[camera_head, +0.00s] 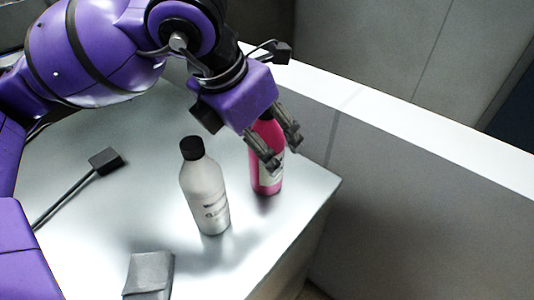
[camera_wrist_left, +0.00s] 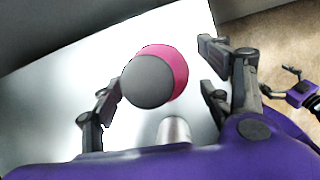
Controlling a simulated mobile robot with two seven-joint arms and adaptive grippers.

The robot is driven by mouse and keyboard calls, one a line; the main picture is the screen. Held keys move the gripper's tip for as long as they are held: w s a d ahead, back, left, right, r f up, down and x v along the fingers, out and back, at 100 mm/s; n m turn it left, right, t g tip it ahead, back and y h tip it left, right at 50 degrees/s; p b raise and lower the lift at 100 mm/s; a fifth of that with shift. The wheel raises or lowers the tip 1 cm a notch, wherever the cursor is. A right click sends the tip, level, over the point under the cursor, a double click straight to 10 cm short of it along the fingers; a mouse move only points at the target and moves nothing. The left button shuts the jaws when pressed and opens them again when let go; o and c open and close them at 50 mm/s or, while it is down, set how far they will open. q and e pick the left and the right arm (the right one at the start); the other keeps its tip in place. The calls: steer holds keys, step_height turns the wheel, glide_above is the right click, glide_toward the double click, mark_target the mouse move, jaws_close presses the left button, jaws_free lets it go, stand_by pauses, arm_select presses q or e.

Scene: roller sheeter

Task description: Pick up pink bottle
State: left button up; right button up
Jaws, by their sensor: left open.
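The pink bottle (camera_head: 266,184) stands upright near the right edge of the table, its upper part hidden behind my left gripper (camera_head: 282,148). The left gripper is open, with its fingers at the bottle's upper part. In the left wrist view I look down on the bottle's dark round cap (camera_wrist_left: 149,82), with the pink body (camera_wrist_left: 177,66) behind it. The cap lies between the open fingers of my left gripper (camera_wrist_left: 160,85), closer to the left finger. My right gripper (camera_wrist_left: 293,77) shows small at the right edge of the left wrist view; its opening is unclear.
A silver-grey bottle (camera_head: 205,190) with a black cap stands just left of the pink one. A dark block on a rod (camera_head: 104,161) and a grey box (camera_head: 149,275) lie on the table (camera_head: 120,215). A white-topped low wall (camera_head: 400,116) runs behind.

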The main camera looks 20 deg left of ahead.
arm_select(q)
steer(key=shift+x, duration=1.4)
steer(key=shift+a, duration=0.1)
steer(key=c, duration=1.7)
